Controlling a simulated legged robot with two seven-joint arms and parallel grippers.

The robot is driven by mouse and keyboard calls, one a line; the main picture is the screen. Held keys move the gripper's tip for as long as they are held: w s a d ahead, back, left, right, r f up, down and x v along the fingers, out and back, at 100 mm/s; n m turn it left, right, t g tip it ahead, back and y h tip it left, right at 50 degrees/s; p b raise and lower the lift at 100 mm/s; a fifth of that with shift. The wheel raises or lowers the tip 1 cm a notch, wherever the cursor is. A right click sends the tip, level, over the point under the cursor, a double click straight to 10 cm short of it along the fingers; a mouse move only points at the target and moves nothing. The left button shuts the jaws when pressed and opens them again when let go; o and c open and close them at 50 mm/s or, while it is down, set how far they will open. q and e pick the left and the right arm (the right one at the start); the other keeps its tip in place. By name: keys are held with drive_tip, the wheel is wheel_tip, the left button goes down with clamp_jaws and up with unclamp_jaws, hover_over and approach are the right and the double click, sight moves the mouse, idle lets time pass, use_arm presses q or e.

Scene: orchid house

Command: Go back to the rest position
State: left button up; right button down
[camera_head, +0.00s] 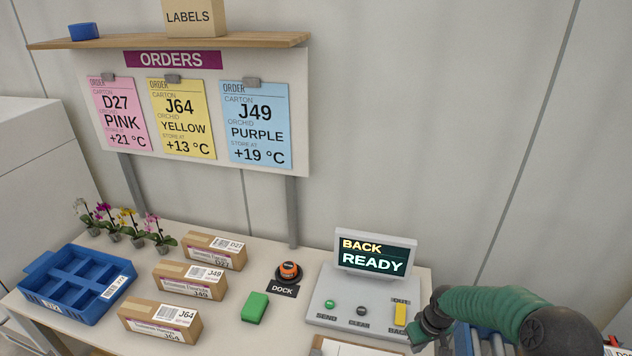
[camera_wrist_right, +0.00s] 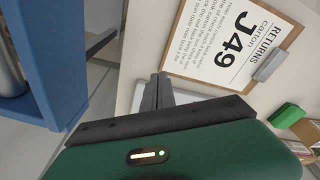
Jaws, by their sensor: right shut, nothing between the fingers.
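My right arm comes in from the right in the head view, in a green sleeve. Its gripper (camera_head: 420,338) is low beside the front right corner of the grey console (camera_head: 350,300), near the yellow lever. I cannot tell whether it touches the console. In the right wrist view the grey fingers (camera_wrist_right: 160,92) are together and empty, near a clipboard sheet (camera_wrist_right: 225,45) reading "RETURNS carton J49". The console screen (camera_head: 375,255) reads "BACK READY". My left gripper is not in view.
Three cartons (camera_head: 163,321), a blue crate (camera_head: 85,312), small orchids (camera_head: 130,232), a green block (camera_head: 255,306) and an orange-topped device (camera_head: 289,270) marked "DOCK" stand on the bench. A roller conveyor (camera_head: 485,345) lies right of the bench. Order sheets (camera_head: 257,125) hang behind.

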drive_tip(key=s+a+r+m, duration=0.1)
drive_tip(key=s+a+r, duration=0.1)
drive_tip(key=s+r, duration=0.2)
drive_tip(key=s+a+r+m+b, duration=0.1)
drive_tip(key=s+a+r, duration=0.2)
drive_tip(key=s, duration=0.7)
drive_tip(key=s+a+r+m+t, duration=0.1)
drive_tip(key=s+a+r, duration=0.2)
drive_tip(key=s+r, duration=0.2)
drive_tip(key=s, duration=0.3)
drive_tip(key=shift+r, duration=0.15)
drive_tip(key=shift+s+a, duration=0.1)
drive_tip(key=shift+s, duration=0.1)
